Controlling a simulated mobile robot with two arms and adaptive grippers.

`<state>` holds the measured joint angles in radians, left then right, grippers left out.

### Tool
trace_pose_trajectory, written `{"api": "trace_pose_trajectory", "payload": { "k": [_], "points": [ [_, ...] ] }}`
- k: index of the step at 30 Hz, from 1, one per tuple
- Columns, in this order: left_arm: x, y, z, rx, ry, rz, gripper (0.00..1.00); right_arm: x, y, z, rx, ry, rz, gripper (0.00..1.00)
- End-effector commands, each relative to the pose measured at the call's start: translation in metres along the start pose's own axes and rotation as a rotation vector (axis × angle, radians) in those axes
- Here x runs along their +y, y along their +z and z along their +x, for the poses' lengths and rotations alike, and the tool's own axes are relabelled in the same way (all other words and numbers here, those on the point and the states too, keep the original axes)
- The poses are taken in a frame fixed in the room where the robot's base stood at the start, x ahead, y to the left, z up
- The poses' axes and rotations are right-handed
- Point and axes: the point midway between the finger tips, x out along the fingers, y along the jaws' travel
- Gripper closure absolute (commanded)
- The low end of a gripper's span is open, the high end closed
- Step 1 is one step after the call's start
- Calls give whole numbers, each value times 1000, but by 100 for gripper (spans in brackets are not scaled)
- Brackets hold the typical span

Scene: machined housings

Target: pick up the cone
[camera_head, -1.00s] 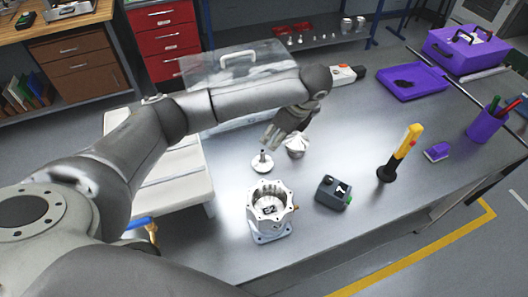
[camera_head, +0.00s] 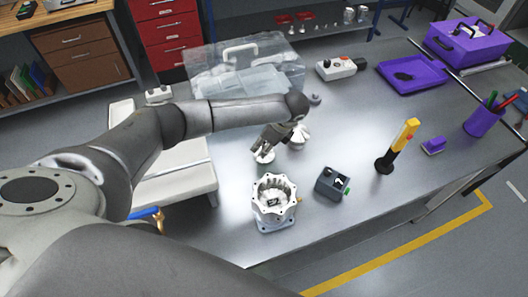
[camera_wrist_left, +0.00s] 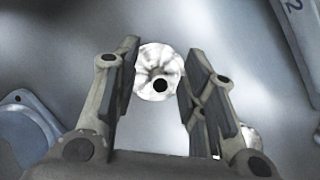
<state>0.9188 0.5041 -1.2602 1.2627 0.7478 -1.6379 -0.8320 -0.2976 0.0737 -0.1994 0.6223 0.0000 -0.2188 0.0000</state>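A small white cone-like part (camera_head: 265,157) with a dark tip stands on the grey bench, partly hidden by my left gripper in the head view. In the left wrist view the part (camera_wrist_left: 150,85) shows from above as a round, ribbed white piece with a dark spot. My left gripper (camera_head: 262,148) points down at it. Its two fingers (camera_wrist_left: 158,75) are apart, one each side of the part in the picture; I see no contact. A second white, finned part (camera_head: 300,138) stands just right of the gripper. My right gripper is not in view.
An open machined housing (camera_head: 274,202) stands in front of the gripper. A dark grey box (camera_head: 332,183) and a yellow-black tool (camera_head: 398,147) stand to the right. A clear case (camera_head: 245,72) lies behind my arm. The bench between the tool and the purple tray (camera_head: 412,75) is free.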

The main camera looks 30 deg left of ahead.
Motion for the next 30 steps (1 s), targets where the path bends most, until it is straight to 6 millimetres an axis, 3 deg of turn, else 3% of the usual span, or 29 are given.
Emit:
{"api": "trace_pose_trajectory", "payload": {
  "k": [2,11,25,30],
  "points": [
    [0,0,0,0,0,1,61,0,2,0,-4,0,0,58],
    [0,0,0,0,0,1,100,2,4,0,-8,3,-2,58],
    [-1,1,-3,1,-2,0,100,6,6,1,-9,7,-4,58],
    [-1,8,-22,1,-4,0,100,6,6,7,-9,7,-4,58]
  ]
}}
